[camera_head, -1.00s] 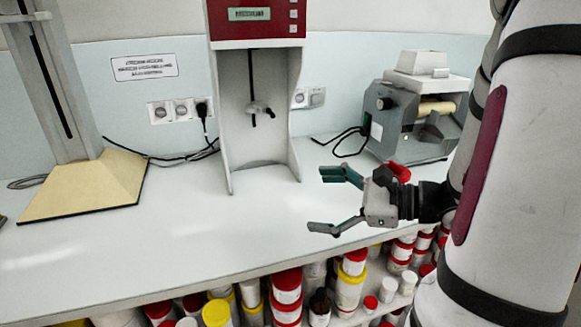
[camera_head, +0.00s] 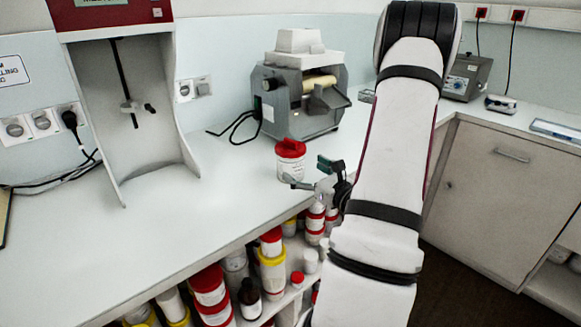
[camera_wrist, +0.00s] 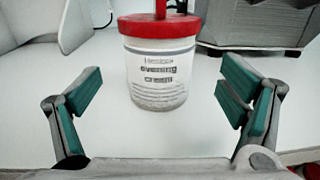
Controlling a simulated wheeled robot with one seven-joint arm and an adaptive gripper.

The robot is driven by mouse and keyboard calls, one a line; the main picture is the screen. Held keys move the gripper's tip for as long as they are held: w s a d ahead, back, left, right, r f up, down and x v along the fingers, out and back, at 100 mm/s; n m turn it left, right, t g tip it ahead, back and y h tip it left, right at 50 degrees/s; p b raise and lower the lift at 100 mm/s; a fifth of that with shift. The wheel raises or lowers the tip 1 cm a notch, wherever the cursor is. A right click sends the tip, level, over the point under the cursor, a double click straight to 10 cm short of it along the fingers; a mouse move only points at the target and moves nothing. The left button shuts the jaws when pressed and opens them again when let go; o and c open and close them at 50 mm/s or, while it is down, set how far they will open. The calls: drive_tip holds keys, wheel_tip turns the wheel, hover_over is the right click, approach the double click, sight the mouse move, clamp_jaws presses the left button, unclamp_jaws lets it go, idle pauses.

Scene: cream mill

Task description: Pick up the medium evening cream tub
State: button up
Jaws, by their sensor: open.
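A white tub with a red lid, the evening cream tub (camera_head: 290,160), stands upright on the white counter, in front of the grey roller machine. In the wrist view the same tub (camera_wrist: 157,75) is at the top centre, and its label reads "evening cream"; the small word above is blurred. My gripper (camera_head: 308,174) is beside the tub at the counter's front edge, partly hidden by my arm. In the wrist view my gripper (camera_wrist: 160,100) is open, with its green-padded fingers spread wide to either side. The tub is ahead of the fingers, and nothing is between them.
The roller machine (camera_head: 305,95) stands close behind the tub. A red-topped stand mixer (camera_head: 125,100) is at the left. Several tubs and bottles fill the shelf below the counter (camera_head: 200,220). The counter between the mixer and the tub is clear.

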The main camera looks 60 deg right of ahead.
sight(290, 161)
drive_tip(key=shift+x, duration=3.25)
drive_tip(key=shift+f, duration=0.1)
drive_tip(key=c, duration=1.6)
